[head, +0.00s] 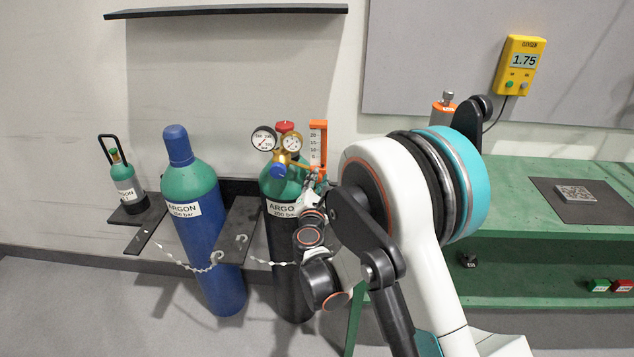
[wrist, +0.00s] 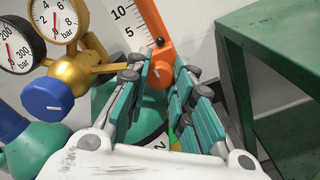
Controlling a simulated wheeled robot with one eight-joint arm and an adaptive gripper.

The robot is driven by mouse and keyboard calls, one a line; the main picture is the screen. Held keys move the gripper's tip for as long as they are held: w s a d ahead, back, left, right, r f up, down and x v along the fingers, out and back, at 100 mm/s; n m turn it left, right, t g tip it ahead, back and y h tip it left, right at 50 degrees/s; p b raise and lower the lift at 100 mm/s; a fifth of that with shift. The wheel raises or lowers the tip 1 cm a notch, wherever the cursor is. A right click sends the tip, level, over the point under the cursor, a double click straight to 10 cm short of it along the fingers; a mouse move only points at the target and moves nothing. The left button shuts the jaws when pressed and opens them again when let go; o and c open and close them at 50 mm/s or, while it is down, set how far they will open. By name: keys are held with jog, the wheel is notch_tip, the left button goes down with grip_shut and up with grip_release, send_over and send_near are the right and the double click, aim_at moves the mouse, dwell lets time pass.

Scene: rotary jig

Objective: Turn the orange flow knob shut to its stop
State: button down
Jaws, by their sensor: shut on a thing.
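The orange flow knob (wrist: 158,77) shows in the wrist view at the foot of the orange flowmeter (wrist: 155,22), between my teal-padded fingers. My gripper (wrist: 162,68) is shut on this knob, with one finger on each side. The pads partly cover the knob, and its stop cannot be made out. In the head view the flowmeter (head: 319,145) stands upright at the right of the dark cylinder's regulator. My gripper (head: 318,182) is just below it there, small and partly hidden by my wrist; the knob is not clear in that view.
Left of the fingers are the brass regulator (wrist: 75,72), two dial gauges and a blue knob (wrist: 47,99). A green bench (wrist: 262,50) stands close at the right. A chained blue cylinder (head: 205,240) stands left. A yellow display (head: 520,65) on the wall reads 1.75.

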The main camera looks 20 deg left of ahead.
jog(key=c, duration=1.4)
grip_release()
jog(key=shift+o, duration=0.2)
jog(key=v, duration=0.7)
jog(key=shift+s, duration=0.25)
jog(key=shift+d, duration=0.15)
